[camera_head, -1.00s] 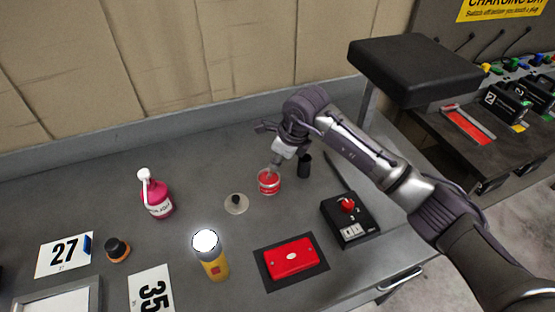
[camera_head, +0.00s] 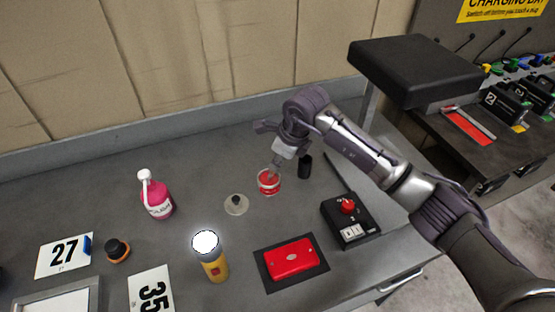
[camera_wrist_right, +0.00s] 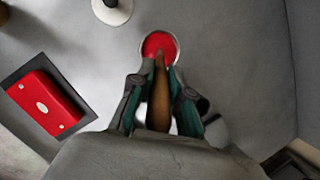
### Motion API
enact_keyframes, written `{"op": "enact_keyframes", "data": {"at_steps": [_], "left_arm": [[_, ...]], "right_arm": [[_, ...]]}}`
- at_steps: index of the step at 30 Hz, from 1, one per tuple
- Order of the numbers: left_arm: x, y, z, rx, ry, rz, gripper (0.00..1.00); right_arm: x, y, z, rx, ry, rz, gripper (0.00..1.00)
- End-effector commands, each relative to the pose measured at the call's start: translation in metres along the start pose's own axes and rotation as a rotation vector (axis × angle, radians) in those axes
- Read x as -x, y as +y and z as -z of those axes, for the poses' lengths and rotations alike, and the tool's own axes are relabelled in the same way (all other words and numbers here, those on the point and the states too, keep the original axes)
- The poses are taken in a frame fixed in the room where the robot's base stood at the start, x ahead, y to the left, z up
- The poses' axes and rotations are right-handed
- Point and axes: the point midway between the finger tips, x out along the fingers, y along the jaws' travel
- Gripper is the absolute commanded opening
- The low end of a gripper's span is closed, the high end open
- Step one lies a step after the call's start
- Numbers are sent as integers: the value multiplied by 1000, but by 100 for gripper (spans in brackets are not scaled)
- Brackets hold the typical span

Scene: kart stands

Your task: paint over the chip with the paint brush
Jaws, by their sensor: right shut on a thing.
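My right gripper (camera_head: 281,156) is shut on the paint brush (camera_wrist_right: 158,100), whose brown wooden handle points down between the fingers in the right wrist view. The brush's lower end is at the open jar of red paint (camera_head: 268,188); I cannot tell how deep it is. The jar also shows in the wrist view (camera_wrist_right: 146,38), just beyond the fingertips. A red panel (camera_head: 283,267) lies on a dark mat (camera_head: 264,279) in front, with a pale oval mark (camera_head: 292,257) on top. I cannot tell whether that mark is the chip. My left gripper is out of view.
A lid with a dark knob (camera_head: 236,205) lies left of the jar. A black switch box (camera_head: 338,212), a dark cylinder (camera_head: 305,166) and a yellow flashlight (camera_head: 215,269) stand nearby. A pink bottle (camera_head: 158,205) stands farther left. The bench behind the lid is clear.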

Motion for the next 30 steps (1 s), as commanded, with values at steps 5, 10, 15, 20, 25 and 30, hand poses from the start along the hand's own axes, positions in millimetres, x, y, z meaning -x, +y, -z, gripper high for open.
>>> {"op": "enact_keyframes", "data": {"at_steps": [5, 10, 15, 20, 25, 30], "left_arm": [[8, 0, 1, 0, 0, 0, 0], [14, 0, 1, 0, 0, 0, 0], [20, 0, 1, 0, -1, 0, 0], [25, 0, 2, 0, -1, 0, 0], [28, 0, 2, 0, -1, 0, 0], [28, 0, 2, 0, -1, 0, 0]], "right_arm": [[17, -2, -6, 1, -4, 4, 0], [30, -4, -12, 1, -6, 4, 0], [43, -5, -16, 1, -6, 5, 0], [55, -6, -20, 1, -5, 4, 0], [63, -7, -23, 0, -5, 4, 0], [63, -6, -23, 0, -5, 3, 0]]}}
